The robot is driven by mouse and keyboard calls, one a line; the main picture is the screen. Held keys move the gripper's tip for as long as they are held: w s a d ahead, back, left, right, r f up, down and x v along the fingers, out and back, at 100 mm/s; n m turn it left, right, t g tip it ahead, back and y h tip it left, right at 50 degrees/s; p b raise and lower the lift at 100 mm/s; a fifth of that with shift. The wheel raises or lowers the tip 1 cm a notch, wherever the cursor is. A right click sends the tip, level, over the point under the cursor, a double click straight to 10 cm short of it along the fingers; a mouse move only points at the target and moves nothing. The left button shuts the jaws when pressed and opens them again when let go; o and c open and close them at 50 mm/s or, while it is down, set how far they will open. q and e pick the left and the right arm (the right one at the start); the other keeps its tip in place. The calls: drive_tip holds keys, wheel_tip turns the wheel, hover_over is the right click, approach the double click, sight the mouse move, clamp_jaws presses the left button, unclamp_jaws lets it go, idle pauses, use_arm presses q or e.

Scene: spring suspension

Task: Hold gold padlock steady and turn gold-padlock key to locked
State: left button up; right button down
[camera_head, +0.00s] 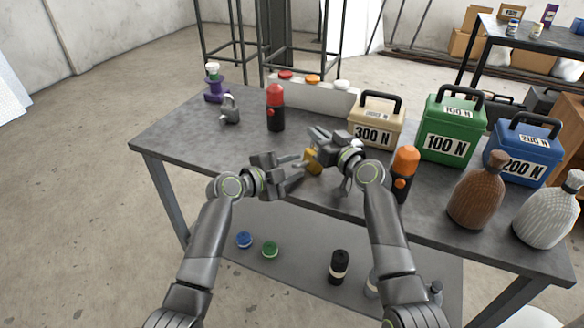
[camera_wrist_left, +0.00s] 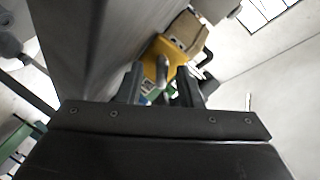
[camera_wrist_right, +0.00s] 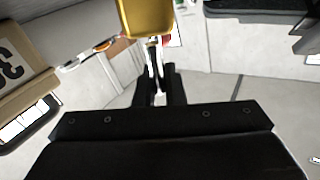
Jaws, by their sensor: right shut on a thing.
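The gold padlock (camera_head: 313,165) is near the middle of the table, partly hidden by my grippers. My right gripper (camera_head: 311,150) is shut beside it. In the right wrist view, its close-set fingers (camera_wrist_right: 158,72) hold a thin silver piece, seemingly the gold-padlock key (camera_wrist_right: 153,52), which extends to the gold body (camera_wrist_right: 147,18). My left gripper (camera_head: 298,171) is open, with its fingers pointing at the padlock. In the left wrist view, the padlock (camera_wrist_left: 176,58) is beyond the parted fingertips, with a grey curved part, perhaps its shackle (camera_wrist_left: 162,72), between them.
A tan 300 N case (camera_head: 374,128) stands behind my right gripper. An orange-capped bottle (camera_head: 404,170) stands close to its right. A red-capped bottle (camera_head: 275,108) and a grey padlock (camera_head: 230,112) stand to the left. The table's front left is clear.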

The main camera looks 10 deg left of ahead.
use_arm(q)
drive_tip(key=shift+c, duration=0.2)
clamp_jaws()
drive_tip(key=n+g, duration=0.1)
drive_tip(key=n, duration=0.4)
drive_tip(key=shift+a, duration=0.1)
drive_tip(key=n+g+h, duration=0.1)
drive_tip(key=n, duration=0.3)
drive_tip(key=shift+w+n, duration=0.1)
drive_tip(key=shift+n, duration=0.2)
drive_tip(key=shift+a, duration=0.1)
idle(0.5)
